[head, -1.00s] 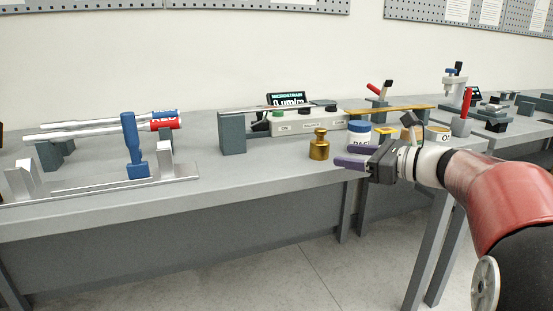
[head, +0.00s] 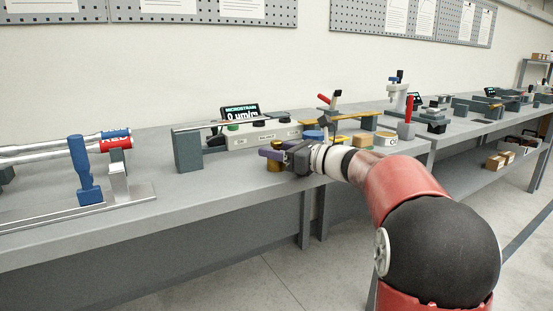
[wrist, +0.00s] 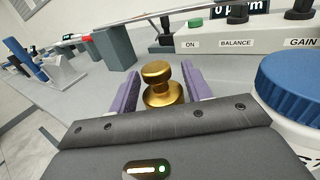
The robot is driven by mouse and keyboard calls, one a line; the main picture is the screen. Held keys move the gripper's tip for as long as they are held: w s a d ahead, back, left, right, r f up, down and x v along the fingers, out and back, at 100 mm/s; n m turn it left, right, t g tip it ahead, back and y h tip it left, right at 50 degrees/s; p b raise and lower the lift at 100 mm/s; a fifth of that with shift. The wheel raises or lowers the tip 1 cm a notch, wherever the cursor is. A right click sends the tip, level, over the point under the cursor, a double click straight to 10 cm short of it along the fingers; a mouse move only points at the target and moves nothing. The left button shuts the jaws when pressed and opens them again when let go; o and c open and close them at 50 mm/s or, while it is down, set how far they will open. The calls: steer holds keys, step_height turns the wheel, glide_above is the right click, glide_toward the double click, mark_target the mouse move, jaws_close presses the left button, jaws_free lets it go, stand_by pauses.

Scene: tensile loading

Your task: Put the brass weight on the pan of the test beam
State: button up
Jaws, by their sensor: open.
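The brass weight (wrist: 160,86) stands upright on the bench, with a round knob over a wider body. In the wrist view my gripper (wrist: 159,80) is open, with one purple finger on each side of the weight. I cannot tell if either finger touches it. In the head view my gripper (head: 267,149) hides the weight's top, and its lower part (head: 275,167) shows beneath. The thin test beam (head: 212,125) runs over a grey block (head: 188,150); it also shows in the wrist view (wrist: 165,14). I cannot clearly pick out its pan.
A control box (head: 255,135) with ON and BALANCE labels and a display (head: 240,113) stand behind the weight. A blue-lidded jar (wrist: 290,85) is close at the gripper's right. Bare bench (head: 205,185) lies in front of the block.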

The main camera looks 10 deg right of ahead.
steer(key=shift+c, duration=0.3)
steer(key=shift+f, duration=0.1)
jaws_close()
steer(key=shift+r, duration=0.2)
